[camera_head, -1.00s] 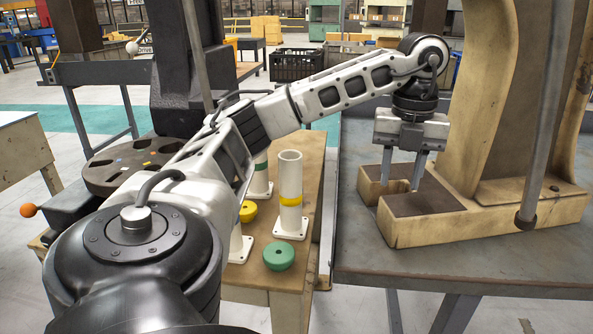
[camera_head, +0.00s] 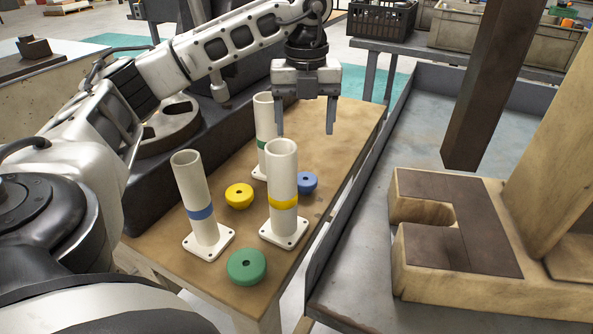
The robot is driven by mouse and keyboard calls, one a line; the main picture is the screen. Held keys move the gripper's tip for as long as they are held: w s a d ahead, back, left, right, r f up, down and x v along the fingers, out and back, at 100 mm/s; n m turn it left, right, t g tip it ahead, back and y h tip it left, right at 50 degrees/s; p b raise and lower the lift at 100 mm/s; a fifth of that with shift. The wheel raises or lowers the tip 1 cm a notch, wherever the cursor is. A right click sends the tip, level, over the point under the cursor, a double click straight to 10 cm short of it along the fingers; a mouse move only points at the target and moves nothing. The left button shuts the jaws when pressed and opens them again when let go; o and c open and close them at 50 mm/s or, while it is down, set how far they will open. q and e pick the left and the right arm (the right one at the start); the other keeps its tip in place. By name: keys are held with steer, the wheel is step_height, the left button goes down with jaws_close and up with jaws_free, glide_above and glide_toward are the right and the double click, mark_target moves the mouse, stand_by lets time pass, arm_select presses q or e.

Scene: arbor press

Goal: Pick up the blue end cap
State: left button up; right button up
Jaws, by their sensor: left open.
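The blue end cap (camera_head: 308,183) lies on the small wooden table (camera_head: 340,130), just right of and partly behind the yellow-banded tube. My left gripper (camera_head: 305,132) is open and points down above the table, over and behind the blue cap. Its left finger is close to the yellow-banded tube in the picture; its right finger hangs clear. Nothing shows between the fingers. My right gripper is not in view.
White flanged tubes with a yellow band (camera_head: 282,203), blue band (camera_head: 202,212) and green band (camera_head: 263,110) stand around the caps. A yellow cap (camera_head: 239,196) and green cap (camera_head: 247,266) lie nearby. The press base (camera_head: 460,240) is at right.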

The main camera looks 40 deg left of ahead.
arm_select(q)
glide_above(306, 179)
steer(key=f, duration=0.8)
steer(key=shift+s+a, duration=0.3)
steer(key=shift+w+d+f+p, duration=0.15)
steer(key=shift+f+p, duration=0.05)
steer(key=shift+f, duration=1.25)
steer(key=shift+w+d+f+p, duration=0.1)
steer(key=shift+w+f+p, duration=0.05)
steer(key=shift+f, duration=1.25)
steer(key=c, duration=1.1)
